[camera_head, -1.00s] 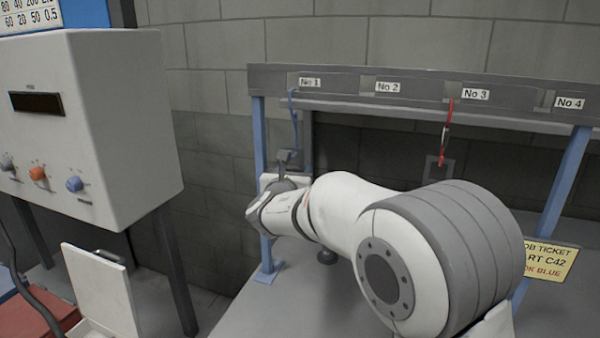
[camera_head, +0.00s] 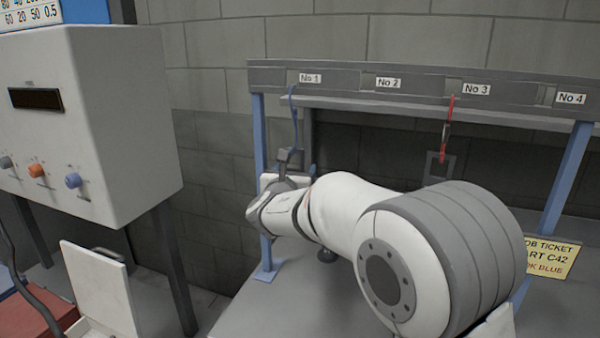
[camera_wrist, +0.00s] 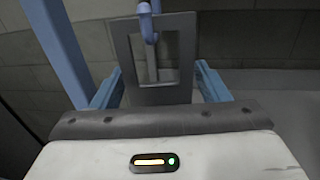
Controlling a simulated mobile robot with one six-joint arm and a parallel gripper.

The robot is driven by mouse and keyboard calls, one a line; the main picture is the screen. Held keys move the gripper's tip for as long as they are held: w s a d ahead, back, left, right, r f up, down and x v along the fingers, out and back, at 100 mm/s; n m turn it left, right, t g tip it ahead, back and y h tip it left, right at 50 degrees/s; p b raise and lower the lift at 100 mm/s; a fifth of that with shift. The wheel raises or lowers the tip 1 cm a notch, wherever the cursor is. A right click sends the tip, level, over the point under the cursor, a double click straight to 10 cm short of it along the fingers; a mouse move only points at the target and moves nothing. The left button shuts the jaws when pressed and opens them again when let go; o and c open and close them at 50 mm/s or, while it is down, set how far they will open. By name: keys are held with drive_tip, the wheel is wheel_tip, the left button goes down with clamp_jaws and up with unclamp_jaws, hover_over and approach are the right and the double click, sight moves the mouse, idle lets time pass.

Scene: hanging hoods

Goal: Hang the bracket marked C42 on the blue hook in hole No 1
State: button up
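The bracket is a dark grey plate with a rectangular window (camera_wrist: 184,60), upright ahead of my gripper in the wrist view; no C42 mark shows. The blue hook (camera_wrist: 147,24) crosses in front of its top bar, and the hook's lower end shows at the window. I cannot tell whether the bar rests in the hook. My gripper (camera_wrist: 159,68) is open, one finger on each side of the bracket's lower part, with narrow gaps. In the head view, the blue hook (camera_head: 293,110) hangs below the No 1 label (camera_head: 310,78), and my arm hides most of the bracket (camera_head: 284,157).
A red hook (camera_head: 447,125) at No 3 carries another grey bracket (camera_head: 431,170). A blue rail post (camera_head: 260,180) stands close left of my gripper. A white control box (camera_head: 100,120) is at left. A yellow job ticket (camera_head: 550,258) is at lower right.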

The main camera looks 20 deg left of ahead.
drive_tip(key=shift+o, duration=0.7)
drive_tip(key=shift+f, duration=0.15)
drive_tip(key=shift+s, duration=0.1)
